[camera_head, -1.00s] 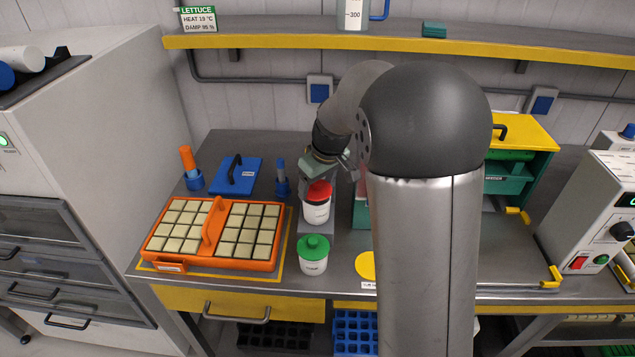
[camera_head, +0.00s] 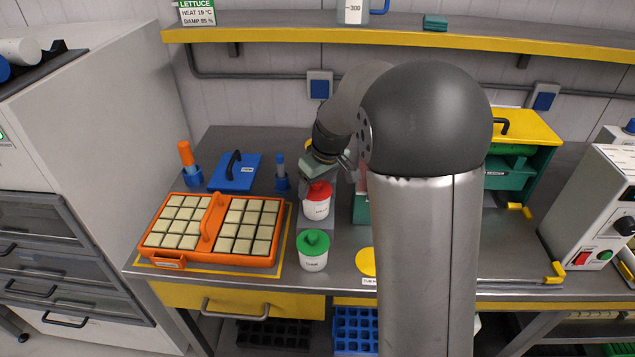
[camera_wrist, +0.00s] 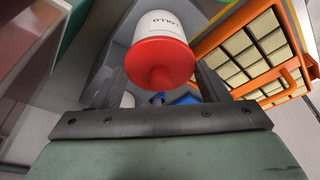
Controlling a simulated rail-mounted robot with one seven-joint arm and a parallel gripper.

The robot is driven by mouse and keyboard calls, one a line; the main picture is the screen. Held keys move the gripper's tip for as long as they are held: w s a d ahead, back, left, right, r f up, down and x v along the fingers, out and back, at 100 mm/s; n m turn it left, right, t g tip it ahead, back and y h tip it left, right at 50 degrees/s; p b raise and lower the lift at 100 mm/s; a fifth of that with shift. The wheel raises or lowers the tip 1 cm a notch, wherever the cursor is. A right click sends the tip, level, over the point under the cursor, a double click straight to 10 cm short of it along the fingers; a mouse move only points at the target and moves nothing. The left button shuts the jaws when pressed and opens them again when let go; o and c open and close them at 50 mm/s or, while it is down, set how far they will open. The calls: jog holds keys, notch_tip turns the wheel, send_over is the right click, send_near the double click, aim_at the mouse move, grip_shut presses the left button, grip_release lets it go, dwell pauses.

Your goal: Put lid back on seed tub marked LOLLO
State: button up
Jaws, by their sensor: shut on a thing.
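The white seed tub marked LOLLO (camera_head: 316,209) stands on a grey strip of the bench, right of the orange tray. It also shows in the wrist view (camera_wrist: 160,22), with its label upside down. A red lid with a knob (camera_wrist: 158,62) covers the tub's mouth, and I see no clear gap between them. The lid also shows in the head view (camera_head: 319,190). My gripper (camera_wrist: 162,76) is shut on the red lid, with a dark finger on either side. The exact finger contact is hard to see.
A white tub with a green lid (camera_head: 313,247) stands just in front. The orange seed tray (camera_head: 176,262) is to the left. A yellow disc (camera_head: 365,262) lies to the right, partly behind my arm. A green box (camera_head: 360,208) stands close on the right.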

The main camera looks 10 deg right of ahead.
jog(key=o, duration=1.2)
jog(key=shift+c, duration=0.2)
jog(key=shift+r+p, duration=1.55)
jog(key=shift+r, duration=1)
grip_shut()
